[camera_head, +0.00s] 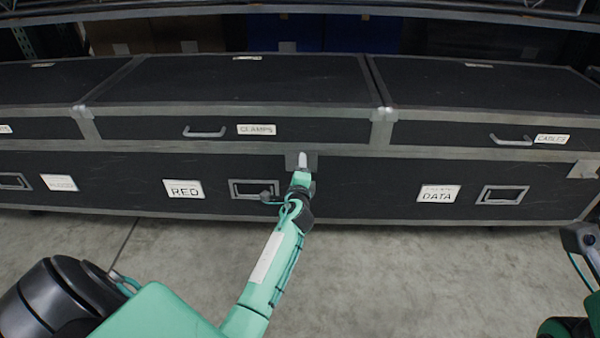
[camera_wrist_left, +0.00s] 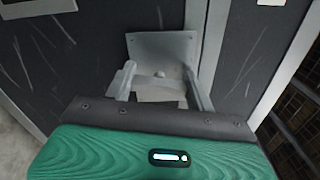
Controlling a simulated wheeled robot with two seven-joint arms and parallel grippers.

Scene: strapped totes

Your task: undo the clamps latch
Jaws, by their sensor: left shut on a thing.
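The clamps case is the middle black case, with a lid (camera_head: 230,80) and a white CLAMPS label (camera_head: 257,130) on its front. Its metal latch plate (camera_head: 291,161) is on the front below the lid seam, right of the label. My left gripper (camera_head: 302,157) is at this latch and partly hides it. In the left wrist view, the latch plate (camera_wrist_left: 160,48) lies just beyond the two fingers (camera_wrist_left: 163,85). The gripper is shut on the latch's grey metal piece (camera_wrist_left: 160,88), between the fingers. The lid looks closed. My right gripper is out of frame; only part of my right arm shows.
Similar black cases with lids flank it, one left (camera_head: 40,88) and one labelled CABLES (camera_head: 490,90) right. Recessed handles (camera_head: 255,188) and RED (camera_head: 184,189) and DATA (camera_head: 438,194) labels are on the lower fronts. A shelf beam (camera_head: 420,12) crosses above. Bare concrete floor (camera_head: 400,275) lies in front.

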